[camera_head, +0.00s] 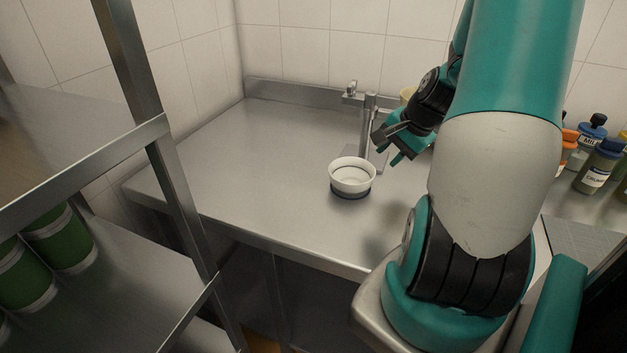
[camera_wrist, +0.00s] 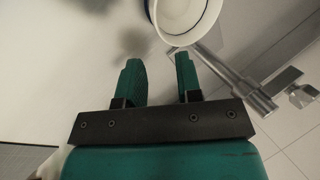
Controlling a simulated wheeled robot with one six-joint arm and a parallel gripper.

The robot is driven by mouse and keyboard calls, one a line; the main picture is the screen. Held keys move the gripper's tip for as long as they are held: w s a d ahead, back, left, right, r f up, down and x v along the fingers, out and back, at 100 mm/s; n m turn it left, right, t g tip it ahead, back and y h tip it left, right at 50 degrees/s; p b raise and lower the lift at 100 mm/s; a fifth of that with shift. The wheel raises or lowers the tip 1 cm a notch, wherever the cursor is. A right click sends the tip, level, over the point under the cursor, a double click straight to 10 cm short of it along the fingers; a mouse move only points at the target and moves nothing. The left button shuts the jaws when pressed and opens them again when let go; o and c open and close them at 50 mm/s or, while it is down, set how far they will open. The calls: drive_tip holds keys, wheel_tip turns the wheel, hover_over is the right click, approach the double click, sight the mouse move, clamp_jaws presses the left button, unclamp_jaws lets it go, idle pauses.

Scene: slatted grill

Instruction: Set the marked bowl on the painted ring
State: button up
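A white bowl (camera_head: 352,175) stands upright on the steel counter, in front of the tap. A dark band (camera_head: 350,195) shows around its foot; I cannot tell whether this is a painted ring under it or part of the bowl. In the wrist view the bowl (camera_wrist: 186,14) is cut off by the top edge, beyond the fingertips. My gripper (camera_head: 391,148) is above the counter, up and to the right of the bowl, apart from it. In the wrist view my gripper (camera_wrist: 160,62) is open, with nothing between its fingers.
The tap (camera_head: 369,125) rises just behind the bowl, close to my gripper. Several bottles (camera_head: 598,165) stand at the right. A metal shelf (camera_head: 165,150) is at the left. The counter's left part is clear.

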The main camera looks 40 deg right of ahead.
drive_tip(key=w+a+r+n+y, duration=0.1)
drive_tip(key=w+a+r+n, duration=0.15)
drive_tip(key=a, duration=0.45)
drive_tip(key=w+a+r+n+g+y, duration=0.1)
drive_tip(key=w+a+r+n, duration=0.1)
drive_tip(key=a+n, duration=0.35)
drive_tip(key=w+a+r+n+y, duration=0.1)
drive_tip(key=w+a+r+n, duration=0.1)
drive_tip(key=a, duration=0.6)
drive_tip(key=s+a+r+n+g, duration=0.2)
drive_tip(key=s+a+n, duration=0.4)
drive_tip(key=a, duration=0.4)
drive_tip(key=s+a+r+n+g+y, duration=0.1)
drive_tip(key=s+a+r+n, duration=0.3)
drive_tip(key=a+n, duration=0.5)
drive_tip(key=s+a+g, duration=0.1)
drive_tip(key=s, duration=0.1)
drive_tip(key=shift+s+a, duration=0.2)
drive_tip(key=shift+s, duration=0.2)
